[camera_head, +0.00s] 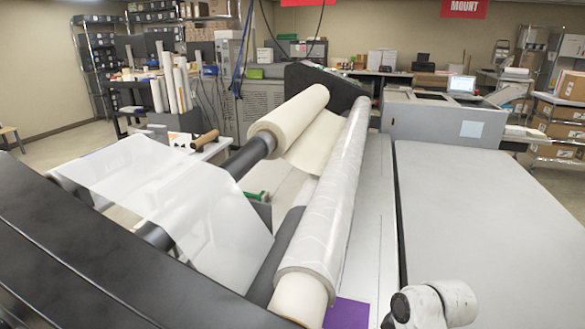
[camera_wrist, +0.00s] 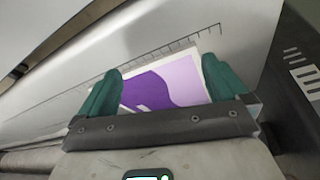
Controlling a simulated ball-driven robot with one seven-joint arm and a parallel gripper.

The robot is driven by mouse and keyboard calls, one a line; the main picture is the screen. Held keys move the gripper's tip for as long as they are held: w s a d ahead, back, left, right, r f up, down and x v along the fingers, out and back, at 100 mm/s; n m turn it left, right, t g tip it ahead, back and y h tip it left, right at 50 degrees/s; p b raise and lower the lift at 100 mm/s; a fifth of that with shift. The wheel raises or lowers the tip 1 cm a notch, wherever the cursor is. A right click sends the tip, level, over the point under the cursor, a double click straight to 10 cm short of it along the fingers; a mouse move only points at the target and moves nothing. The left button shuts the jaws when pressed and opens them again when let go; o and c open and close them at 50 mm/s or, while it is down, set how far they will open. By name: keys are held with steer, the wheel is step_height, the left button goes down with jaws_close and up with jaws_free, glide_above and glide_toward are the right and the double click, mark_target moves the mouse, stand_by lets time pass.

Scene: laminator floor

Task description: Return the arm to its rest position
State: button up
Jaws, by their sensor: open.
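My gripper (camera_wrist: 160,72) shows in the wrist view, with its two green fingers spread apart and nothing gripped between them. A purple and lilac print with a white border (camera_wrist: 160,84) lies beyond and between the fingers, on a pale surface with ruler marks. Whether the fingers touch this surface I cannot tell. In the head view, a white part of my arm (camera_head: 435,304) shows at the bottom right; my gripper is out of that view. A purple patch (camera_head: 347,313) shows close to the left of the arm, partly cut off by the picture edge.
The laminator's film-wrapped roller (camera_head: 330,200) runs left of the arm, with a cream roll (camera_head: 290,115) and a clear film sheet (camera_head: 180,195) beyond. A wide grey flat table (camera_head: 490,220) lies bare on the right. A flatbed machine (camera_head: 445,118) stands behind it.

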steer(key=s+m, duration=0.2)
steer(key=s, duration=0.1)
steer(key=s+f+m+t, duration=0.1)
steer(key=s+m, duration=0.1)
steer(key=s, duration=0.2)
steer(key=s+f+m+h, duration=0.1)
steer(key=s, duration=0.3)
steer(key=shift+d+f+m+t, duration=0.2)
steer(key=shift+d+m+t, duration=0.1)
steer(key=shift+m, duration=0.1)
steer(key=s+d+r+m+t+h, duration=0.1)
steer(key=s+d+m, duration=0.15)
steer(key=s, duration=0.25)
steer(key=s+d+r+m+h, duration=0.1)
steer(key=s+d+r+m, duration=0.15)
steer(key=s, duration=0.35)
steer(key=s+d+f+m+g+b, duration=0.1)
steer(key=s+f+g+b, duration=0.2)
steer(key=s+f, duration=0.7)
step_height(320, 180, down, 2)
steer(key=shift+f+g+h+b, duration=0.3)
steer(key=shift+g+b, duration=0.1)
steer(key=shift+b, duration=0.85)
steer(key=shift+s+d, duration=0.1)
steer(key=shift+c, duration=0.4)
